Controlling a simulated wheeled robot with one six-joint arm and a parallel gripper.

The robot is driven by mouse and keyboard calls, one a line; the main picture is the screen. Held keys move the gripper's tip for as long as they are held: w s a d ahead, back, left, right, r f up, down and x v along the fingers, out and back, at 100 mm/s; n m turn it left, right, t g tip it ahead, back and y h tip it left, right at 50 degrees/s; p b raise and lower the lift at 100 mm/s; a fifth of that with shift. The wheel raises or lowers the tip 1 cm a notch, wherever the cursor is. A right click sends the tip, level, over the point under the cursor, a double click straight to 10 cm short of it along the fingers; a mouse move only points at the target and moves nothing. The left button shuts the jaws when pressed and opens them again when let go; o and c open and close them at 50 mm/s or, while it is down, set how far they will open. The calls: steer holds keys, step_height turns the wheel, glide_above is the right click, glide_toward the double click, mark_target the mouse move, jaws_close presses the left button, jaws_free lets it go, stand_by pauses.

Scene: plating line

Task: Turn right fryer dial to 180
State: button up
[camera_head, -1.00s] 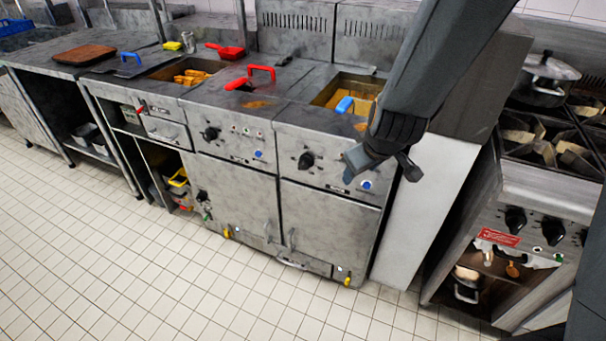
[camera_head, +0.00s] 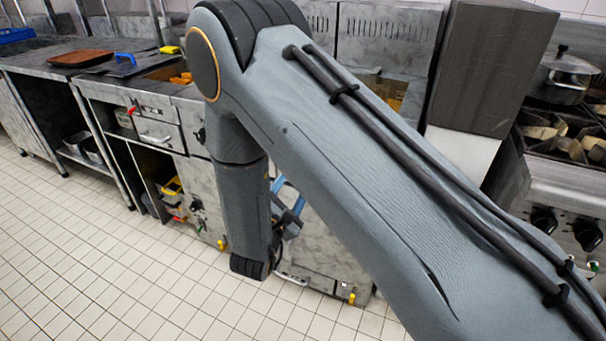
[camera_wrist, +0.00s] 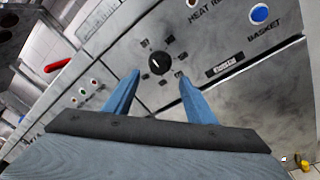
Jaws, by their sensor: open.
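The black fryer dial (camera_wrist: 160,63) shows in the wrist view on a grey metal panel, with a small white pointer mark on its face and markings around it too small to read. My gripper (camera_wrist: 159,76) is open, its two blue fingers on either side of the dial in that view. I cannot tell whether they touch it. In the head view only bits of the blue fingers (camera_head: 291,207) show behind my arm. There my arm hides the right fryer's dial and most of its panel; its lower door (camera_head: 328,245) is partly in sight.
A blue basket button (camera_wrist: 260,14) sits right of the dial. A red handle (camera_wrist: 57,65) shows at left in the wrist view. The stove (camera_head: 560,180) with a pot (camera_head: 562,80) stands at right. The tiled floor (camera_head: 110,270) in front is clear.

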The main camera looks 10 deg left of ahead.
steer(key=x, duration=0.7)
steer(key=shift+w, duration=0.35)
steer(key=shift+d, duration=0.1)
steer(key=c, duration=1)
steer(key=shift+c, duration=0.2)
